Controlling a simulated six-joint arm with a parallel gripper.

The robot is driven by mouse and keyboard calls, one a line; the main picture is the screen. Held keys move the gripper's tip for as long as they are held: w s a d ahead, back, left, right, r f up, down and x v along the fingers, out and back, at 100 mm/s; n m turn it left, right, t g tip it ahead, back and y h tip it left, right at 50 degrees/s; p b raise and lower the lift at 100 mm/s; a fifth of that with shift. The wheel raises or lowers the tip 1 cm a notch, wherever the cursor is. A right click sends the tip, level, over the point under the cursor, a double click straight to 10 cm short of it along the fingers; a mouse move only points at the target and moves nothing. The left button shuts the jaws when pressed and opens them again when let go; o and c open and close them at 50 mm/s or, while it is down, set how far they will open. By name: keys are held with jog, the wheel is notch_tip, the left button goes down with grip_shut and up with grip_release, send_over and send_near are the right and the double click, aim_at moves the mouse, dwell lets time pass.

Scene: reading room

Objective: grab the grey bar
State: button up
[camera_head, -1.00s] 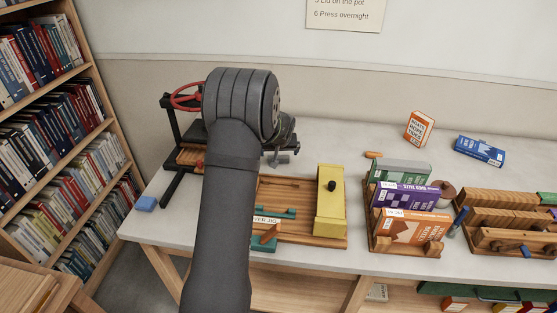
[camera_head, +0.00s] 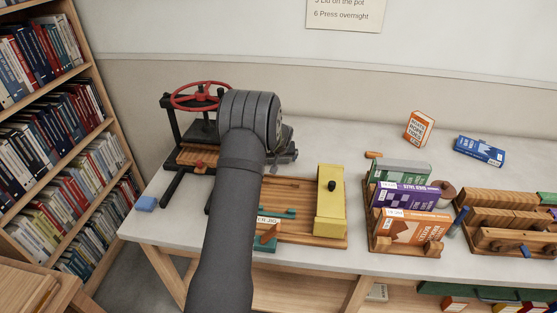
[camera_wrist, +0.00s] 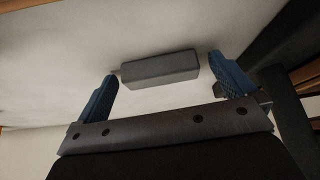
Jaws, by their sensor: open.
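The grey bar (camera_wrist: 161,69) is a plain block with bevelled edges, lying on the pale bench top in the wrist view. It lies crosswise between my gripper's two blue fingertips, slightly tilted in the picture. My gripper (camera_wrist: 163,72) is open, with one finger on each side of the bar. A gap shows at each end, narrower at the left, where a thin pale piece sticks out beside the bar. I cannot tell the height of the fingertips above the bench. In the head view my arm hides the bar and most of the gripper.
A black press with a red wheel (camera_head: 196,97) stands left of my arm. A wooden jig with a yellow block (camera_head: 330,205) is to the right, then a rack of boxed books (camera_head: 404,248).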

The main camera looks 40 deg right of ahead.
jog(key=shift+r, duration=0.1)
jog(key=c, duration=1.3)
jog(key=shift+r, duration=0.15)
